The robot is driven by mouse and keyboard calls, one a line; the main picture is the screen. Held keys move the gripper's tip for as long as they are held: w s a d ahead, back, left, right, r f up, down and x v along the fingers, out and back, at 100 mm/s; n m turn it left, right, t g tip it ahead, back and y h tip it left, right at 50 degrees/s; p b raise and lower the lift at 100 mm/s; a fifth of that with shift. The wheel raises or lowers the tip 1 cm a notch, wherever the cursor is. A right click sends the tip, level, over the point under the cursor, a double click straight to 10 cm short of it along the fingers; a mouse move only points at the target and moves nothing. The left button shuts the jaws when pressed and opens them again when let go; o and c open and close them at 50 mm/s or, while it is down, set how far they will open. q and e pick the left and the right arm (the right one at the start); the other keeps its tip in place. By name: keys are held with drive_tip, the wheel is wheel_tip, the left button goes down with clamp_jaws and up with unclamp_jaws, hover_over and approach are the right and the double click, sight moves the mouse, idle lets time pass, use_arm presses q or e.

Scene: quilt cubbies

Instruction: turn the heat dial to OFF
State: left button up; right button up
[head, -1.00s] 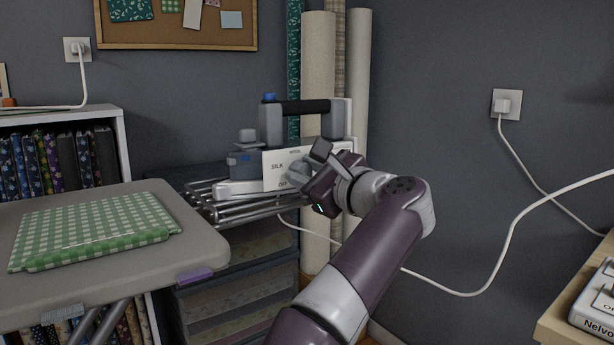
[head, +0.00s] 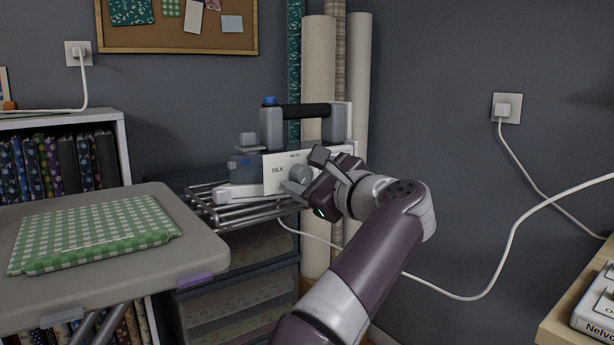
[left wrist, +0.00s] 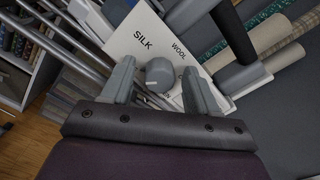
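The heat dial (head: 299,174) is a round grey knob on a white panel (head: 278,172) at the front of the iron station. The panel reads SILK and WOOL in the left wrist view; I cannot read an OFF label now. My left gripper (head: 309,171) is at the panel with its fingers apart. In the left wrist view the dial (left wrist: 160,74) shows in the gap between the two fingertips (left wrist: 158,80), with space visible on both sides. The dial's exact setting is unclear. My right gripper is not in view.
The iron station stands on a metal rack (head: 245,212) above drawers. An upright black-handled part (head: 303,109) rises behind the panel. Fabric rolls (head: 357,90) stand behind. An ironing board (head: 190,255) with a green checked cloth (head: 95,232) is at left. A white cord hangs right.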

use_arm(q)
drive_tip(key=v, duration=1.2)
drive_tip(key=shift+s+d, duration=0.15)
drive_tip(key=shift+s, duration=0.15)
